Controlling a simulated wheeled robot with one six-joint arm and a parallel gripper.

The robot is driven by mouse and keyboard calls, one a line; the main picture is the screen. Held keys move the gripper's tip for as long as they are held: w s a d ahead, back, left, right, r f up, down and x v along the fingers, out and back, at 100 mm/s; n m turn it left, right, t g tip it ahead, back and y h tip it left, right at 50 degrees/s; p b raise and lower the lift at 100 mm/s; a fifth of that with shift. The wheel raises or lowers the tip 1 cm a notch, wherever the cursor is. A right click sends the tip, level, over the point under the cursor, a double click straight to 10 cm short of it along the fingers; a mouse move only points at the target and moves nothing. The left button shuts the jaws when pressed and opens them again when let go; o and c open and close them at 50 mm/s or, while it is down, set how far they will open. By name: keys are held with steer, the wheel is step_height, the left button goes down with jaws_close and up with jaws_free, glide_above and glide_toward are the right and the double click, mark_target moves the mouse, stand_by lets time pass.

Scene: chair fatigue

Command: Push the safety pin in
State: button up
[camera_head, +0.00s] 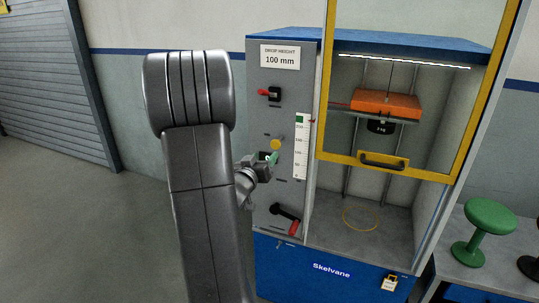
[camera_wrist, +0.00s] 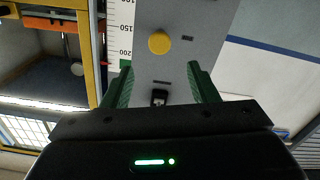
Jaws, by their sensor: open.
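A round yellow knob (camera_head: 276,144) sits on the grey control panel (camera_head: 262,185); it also shows in the wrist view (camera_wrist: 159,42). A red-and-black handle (camera_head: 270,94) sticks out higher on the panel. I cannot tell for certain which of these is the safety pin. My gripper (camera_head: 271,158), with green fingers, is in front of the panel near the yellow knob, open and empty. In the wrist view, a dark fitting (camera_wrist: 160,97) shows between the fingers, partly hidden by the gripper body. An orange weight block (camera_head: 386,104) hangs inside the cabinet.
A crank with a red grip (camera_head: 288,220) is low on the panel. A white height scale (camera_head: 301,148) is at its right edge. The yellow-framed guard (camera_head: 384,161) is raised across the upper cabinet opening. A green stool (camera_head: 488,220) stands at right. The floor at left is clear.

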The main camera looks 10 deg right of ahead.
steer(key=shift+v, duration=1.5)
